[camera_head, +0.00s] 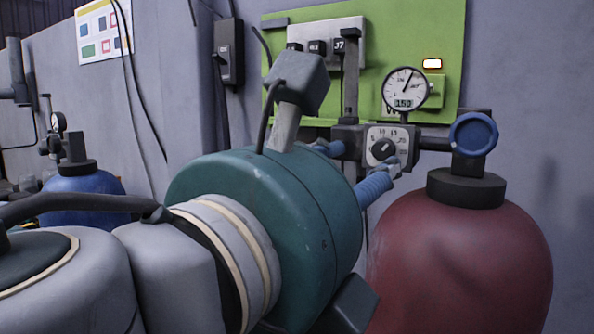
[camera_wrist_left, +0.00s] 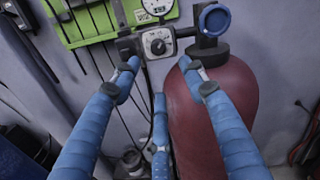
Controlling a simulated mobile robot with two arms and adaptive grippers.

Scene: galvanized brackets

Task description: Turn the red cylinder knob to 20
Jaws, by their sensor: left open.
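The red cylinder (camera_head: 460,265) stands at the right, with a dark collar and a blue valve wheel (camera_head: 474,134) on top. Beside its valve is a pale dial plate (camera_head: 401,134) with a dark round knob (camera_head: 382,150); its exact setting is too small to read. The knob also shows in the left wrist view (camera_wrist_left: 157,46). My left gripper (camera_head: 360,158) is open and empty, its blue fingers pointing at the dial. In the left wrist view (camera_wrist_left: 159,66) two fingertips lie left and right, just below the knob; contact cannot be told. My right gripper is out of view.
A round gauge (camera_head: 405,87) with a small display stands above the dial, before a green wall panel (camera_head: 452,40). A blue cylinder (camera_head: 85,190) stands at the left. Dark cables hang along the grey wall. My left arm covers the lower middle.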

